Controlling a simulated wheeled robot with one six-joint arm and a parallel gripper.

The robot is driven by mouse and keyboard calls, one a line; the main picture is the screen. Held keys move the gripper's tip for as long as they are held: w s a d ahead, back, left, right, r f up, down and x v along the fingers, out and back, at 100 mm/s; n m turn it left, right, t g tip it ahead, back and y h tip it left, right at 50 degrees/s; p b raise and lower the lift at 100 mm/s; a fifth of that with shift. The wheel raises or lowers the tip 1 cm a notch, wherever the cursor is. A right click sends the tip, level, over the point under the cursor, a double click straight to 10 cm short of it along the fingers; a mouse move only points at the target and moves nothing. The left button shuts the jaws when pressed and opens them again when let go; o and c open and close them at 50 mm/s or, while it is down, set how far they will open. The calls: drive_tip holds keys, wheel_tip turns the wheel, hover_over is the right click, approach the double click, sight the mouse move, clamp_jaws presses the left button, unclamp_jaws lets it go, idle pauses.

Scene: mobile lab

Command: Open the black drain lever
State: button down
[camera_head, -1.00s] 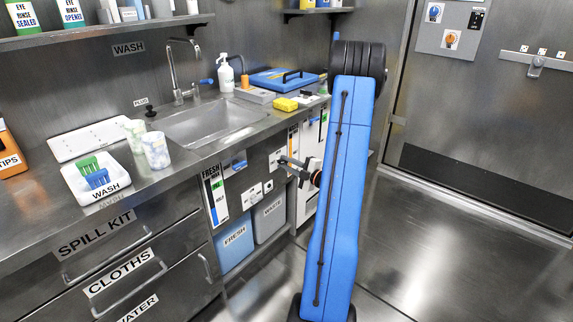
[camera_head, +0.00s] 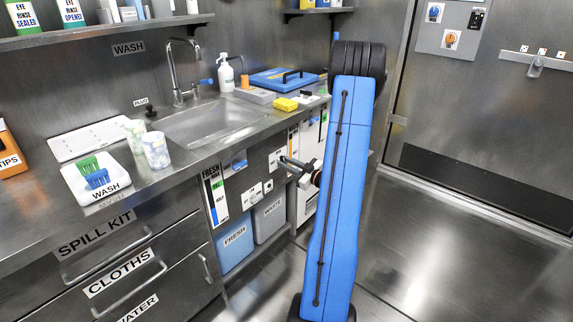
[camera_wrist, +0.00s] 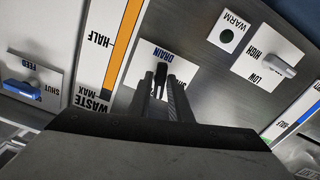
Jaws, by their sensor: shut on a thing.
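The black drain lever (camera_wrist: 160,76) shows in the wrist view in front of a white plate marked DRAIN, right of the WASTE gauge. My gripper (camera_wrist: 161,92) has its two dark fingers pointing at the plate, one on each side of the lever, and it is shut on the lever. The fingers hide part of the lever. In the head view my gripper (camera_head: 284,161) is at the cabinet front below the counter, right of the FRESH gauge. The lever itself cannot be made out there.
A blue feed lever (camera_wrist: 24,88) is at the left of the wrist view. A WARM plate (camera_wrist: 229,33) and a HIGH/LOW switch (camera_wrist: 278,64) are at upper right. The sink (camera_head: 209,122) and counter edge lie above my gripper. FRESH (camera_head: 235,242) and WASTE (camera_head: 269,216) containers stand below.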

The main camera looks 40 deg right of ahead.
drive_tip(key=shift+f+m, duration=0.1)
drive_tip(key=shift+m, duration=0.9)
drive_tip(key=c, duration=1.8)
unclamp_jaws()
drive_tip(key=shift+o, duration=0.2)
drive_tip(key=s+d, duration=0.1)
drive_tip(key=s, duration=1.6)
drive_tip(key=shift+s+d, duration=0.15)
drive_tip(key=shift+s, duration=0.05)
